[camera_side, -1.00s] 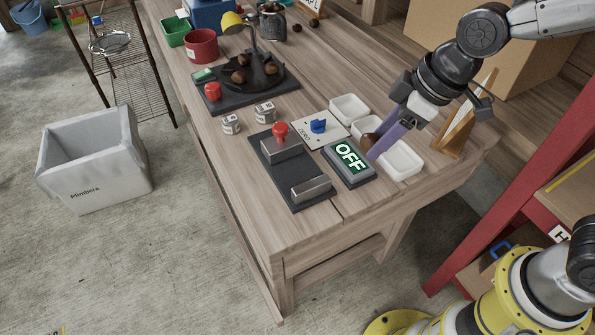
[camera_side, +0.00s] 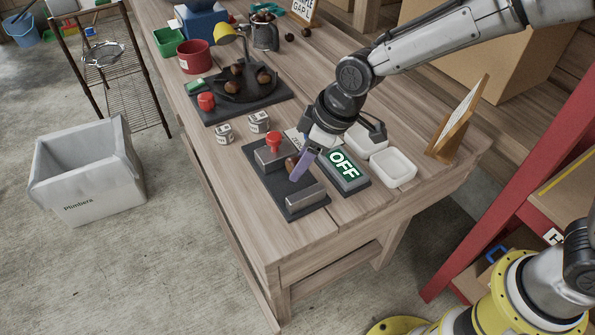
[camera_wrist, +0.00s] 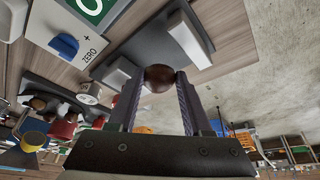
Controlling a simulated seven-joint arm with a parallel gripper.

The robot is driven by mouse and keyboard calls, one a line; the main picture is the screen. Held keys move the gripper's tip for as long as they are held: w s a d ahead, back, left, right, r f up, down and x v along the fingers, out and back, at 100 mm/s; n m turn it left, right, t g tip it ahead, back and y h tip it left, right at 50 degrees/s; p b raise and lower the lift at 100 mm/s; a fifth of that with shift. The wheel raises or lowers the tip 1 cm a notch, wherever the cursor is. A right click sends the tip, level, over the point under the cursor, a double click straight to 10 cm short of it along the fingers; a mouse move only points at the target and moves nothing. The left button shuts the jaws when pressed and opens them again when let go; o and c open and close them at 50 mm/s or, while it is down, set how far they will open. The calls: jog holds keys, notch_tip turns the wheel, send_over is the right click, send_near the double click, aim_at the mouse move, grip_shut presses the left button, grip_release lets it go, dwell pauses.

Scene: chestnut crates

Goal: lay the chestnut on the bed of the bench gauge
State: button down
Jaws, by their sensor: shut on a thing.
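The brown chestnut (camera_side: 291,165) is held at the tips of my gripper (camera_side: 296,170), whose purple fingers are shut on it. In the wrist view the chestnut (camera_wrist: 159,77) sits between both fingertips. The bench gauge (camera_side: 277,183) is a dark plate with a metal block and red knob at one end and a second metal block at the other. The chestnut is over the bed between the two blocks. I cannot tell whether it touches the bed. The gauge also shows in the wrist view (camera_wrist: 150,45), behind the chestnut. The display (camera_side: 343,166) reads OFF.
White trays (camera_side: 392,168) stand right of the display, partly behind my gripper. Two small labelled cans (camera_side: 224,134) stand left of the gauge. A dark round pan (camera_side: 245,90) with several chestnuts lies further back. A wooden stand (camera_side: 460,120) is at the table's right edge.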

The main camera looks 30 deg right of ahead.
aim_at(298, 185)
jog(key=shift+w+a+f, duration=0.15)
jog(key=shift+w+f, duration=0.15)
jog(key=shift+f, duration=0.1)
jog(key=shift+w+a+f, duration=0.1)
jog(key=shift+f, duration=1.6)
jog(key=shift+f, duration=0.15)
jog(key=c, duration=0.6)
grip_release()
jog(key=shift+r, duration=0.35)
jog(key=v, duration=1.1)
jog(key=shift+r, duration=0.3)
